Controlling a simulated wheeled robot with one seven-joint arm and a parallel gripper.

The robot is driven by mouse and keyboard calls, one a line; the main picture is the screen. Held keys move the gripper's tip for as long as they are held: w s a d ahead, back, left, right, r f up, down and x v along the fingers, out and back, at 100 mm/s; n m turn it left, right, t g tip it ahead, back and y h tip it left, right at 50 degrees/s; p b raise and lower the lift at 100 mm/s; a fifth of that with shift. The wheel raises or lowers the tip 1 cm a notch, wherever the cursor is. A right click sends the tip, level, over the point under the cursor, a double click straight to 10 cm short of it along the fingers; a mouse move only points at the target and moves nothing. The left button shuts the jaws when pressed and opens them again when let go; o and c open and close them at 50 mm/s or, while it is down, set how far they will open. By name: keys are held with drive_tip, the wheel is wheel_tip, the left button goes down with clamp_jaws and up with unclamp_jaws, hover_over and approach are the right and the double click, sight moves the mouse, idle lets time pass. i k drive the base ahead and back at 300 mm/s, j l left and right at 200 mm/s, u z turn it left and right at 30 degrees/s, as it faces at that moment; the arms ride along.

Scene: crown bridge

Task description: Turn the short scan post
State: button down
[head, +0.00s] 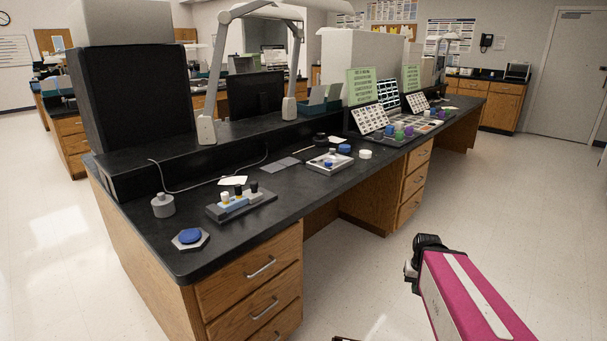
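A dark block (243,205) with a grey front piece lies on the near part of the black bench. Several small posts stand upright in it: a white-topped one with yellow below (225,198), a black one (239,190) and a shorter dark one (254,187). I cannot tell for sure which is the short scan post. My pink arm reaches in from the lower right, with the black gripper end (417,266) over the floor, right of the bench and well apart from the posts. Its fingers are too small and dark to read.
A blue disc (190,236) on a pale hexagonal plate and a grey round weight-like object (162,205) sit near the bench's left end. A white tray (329,163) stands farther back. Wooden drawers (262,273) front the bench. The floor (530,210) on the right is clear.

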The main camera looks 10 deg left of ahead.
sight(225, 195)
drive_tip(key=u, duration=1.05)
